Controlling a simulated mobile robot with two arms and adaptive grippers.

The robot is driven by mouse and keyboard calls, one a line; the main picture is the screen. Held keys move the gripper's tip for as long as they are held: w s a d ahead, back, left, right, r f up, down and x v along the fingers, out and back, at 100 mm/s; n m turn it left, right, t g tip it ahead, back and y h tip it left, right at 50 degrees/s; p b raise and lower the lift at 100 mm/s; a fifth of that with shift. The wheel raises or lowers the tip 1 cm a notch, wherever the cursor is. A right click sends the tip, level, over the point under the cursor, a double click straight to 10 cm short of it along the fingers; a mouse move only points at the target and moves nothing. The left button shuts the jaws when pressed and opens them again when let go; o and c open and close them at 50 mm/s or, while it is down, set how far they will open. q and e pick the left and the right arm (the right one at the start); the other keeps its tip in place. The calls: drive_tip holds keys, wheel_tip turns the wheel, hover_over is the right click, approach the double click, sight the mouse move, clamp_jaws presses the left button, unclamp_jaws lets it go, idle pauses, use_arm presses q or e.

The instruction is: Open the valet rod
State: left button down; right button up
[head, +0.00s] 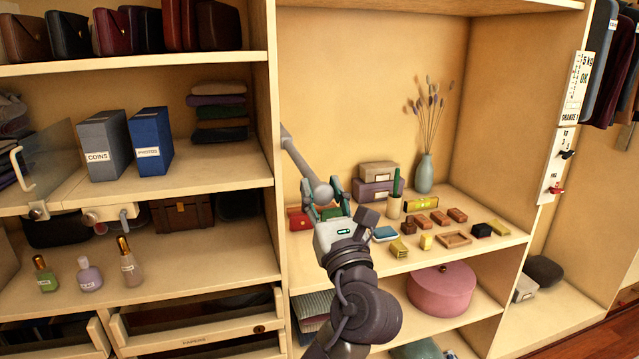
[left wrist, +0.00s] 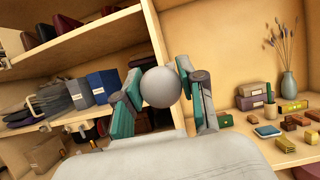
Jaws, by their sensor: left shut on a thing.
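The valet rod (head: 303,163) is a grey rod that sticks out from the front edge of the upright panel between the two shelf bays. It ends in a round grey ball knob, which shows large in the left wrist view (left wrist: 160,87). My left gripper (head: 323,190) is shut on the knob, with one green-padded finger on each side of it. In the left wrist view my gripper's fingers (left wrist: 160,92) flank the ball, and the rod behind it is hidden. My right gripper is in neither view.
The left bay holds a COINS box (head: 105,146), a blue box (head: 150,142) and bottles (head: 131,262). The right bay's shelf bears a vase (head: 424,174) and several small boxes close to my gripper. A pink round box (head: 441,290) stands below. Drawers (head: 200,335) stick out at lower left.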

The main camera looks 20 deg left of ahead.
use_arm(q)
drive_tip(key=shift+s+d, duration=0.1)
drive_tip(key=shift+s, duration=0.1)
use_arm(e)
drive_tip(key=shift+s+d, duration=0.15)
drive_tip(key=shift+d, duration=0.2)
use_arm(q)
drive_tip(key=c, duration=0.7)
unclamp_jaws()
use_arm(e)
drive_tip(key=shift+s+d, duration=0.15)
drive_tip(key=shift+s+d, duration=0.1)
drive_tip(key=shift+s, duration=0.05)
use_arm(q)
drive_tip(key=v, duration=1.2)
